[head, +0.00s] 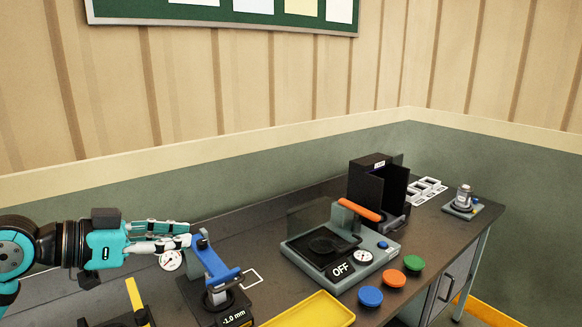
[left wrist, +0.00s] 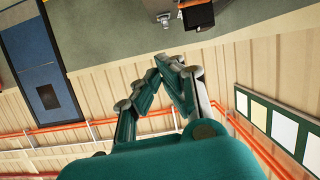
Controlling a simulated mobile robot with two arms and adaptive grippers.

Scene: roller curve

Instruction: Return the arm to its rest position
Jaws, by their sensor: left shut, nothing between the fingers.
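My left gripper (head: 188,236) comes in from the left in the head view, teal with pale fingers. It is shut and empty, held level above the left part of the workbench. Its fingertips are close to the top of a blue-armed stand (head: 215,264) in the picture; I cannot tell whether they touch. The left wrist view shows the same fingers (left wrist: 168,62) drawn together, with nothing between them. My right gripper is in neither view.
The dark workbench (head: 262,213) holds a grey press marked OFF (head: 340,268), a yellow tray (head: 312,312), blue (head: 370,296), orange (head: 394,278) and green (head: 414,263) buttons, and a black box (head: 366,178). A small device (head: 462,201) stands at the far right. Space above the bench is open.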

